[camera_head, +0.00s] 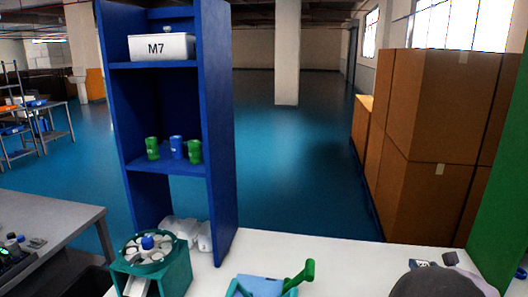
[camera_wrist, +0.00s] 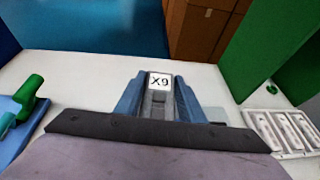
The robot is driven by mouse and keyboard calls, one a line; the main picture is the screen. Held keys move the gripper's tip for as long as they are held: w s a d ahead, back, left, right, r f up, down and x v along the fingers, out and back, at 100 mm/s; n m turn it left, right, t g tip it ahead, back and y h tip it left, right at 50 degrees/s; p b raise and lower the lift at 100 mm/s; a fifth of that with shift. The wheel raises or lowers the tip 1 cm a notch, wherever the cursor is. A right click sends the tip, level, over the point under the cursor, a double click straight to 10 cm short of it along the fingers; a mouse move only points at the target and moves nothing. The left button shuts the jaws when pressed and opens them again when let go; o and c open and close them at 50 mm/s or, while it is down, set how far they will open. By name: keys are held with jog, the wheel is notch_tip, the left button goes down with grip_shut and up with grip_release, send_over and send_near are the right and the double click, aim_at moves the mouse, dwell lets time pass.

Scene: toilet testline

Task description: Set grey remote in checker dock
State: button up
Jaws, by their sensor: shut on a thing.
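My gripper (camera_wrist: 158,92) points over the white table in the wrist view, with its two blue fingers shut on a grey piece, which I take as the grey remote (camera_wrist: 158,103). A white label reading like "X9" shows at its far end; most of its body is hidden between the fingers. In the head view only part of my arm shows at the bottom right, and the held piece is not clear there. I cannot make out a checker dock for certain in either view.
A blue holder with a green handle (camera_head: 301,278) stands at the table front. A teal carousel machine (camera_head: 180,272) and blue shelf (camera_head: 219,150) stand left. A white tray of strips (camera_wrist: 285,130) lies right, near a green panel (camera_wrist: 262,50). The white table (camera_head: 330,258) is clear behind.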

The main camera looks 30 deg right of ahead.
jog(key=shift+r+p, duration=0.4)
jog(key=shift+r, duration=0.4)
jog(key=shift+f, duration=0.1)
jog(key=shift+n+t, duration=0.4)
jog(key=d+f+b, duration=0.1)
jog(key=f+b, duration=0.3)
jog(key=f, duration=0.1)
jog(key=w+d+f+b, duration=0.1)
jog(key=f+b, duration=0.4)
jog(key=f, duration=0.1)
jog(key=w+f+b, duration=0.1)
jog(key=f+b, duration=0.4)
jog(key=f, duration=0.1)
jog(key=shift+w+d, duration=0.2)
jog(key=shift+d, duration=0.2)
notch_tip(320, 180, up, 3)
jog(key=d, duration=0.3)
jog(key=shift+y, duration=0.3)
jog(key=shift+w+a+f, duration=0.1)
jog(key=shift+w+f, duration=0.1)
jog(key=shift+f, duration=2.3)
jog(key=shift+w+a+f, duration=0.1)
jog(key=shift+w+f, duration=0.05)
jog(key=shift+f, duration=2.3)
jog(key=shift+f+b, duration=0.15)
jog(key=shift+b, duration=0.25)
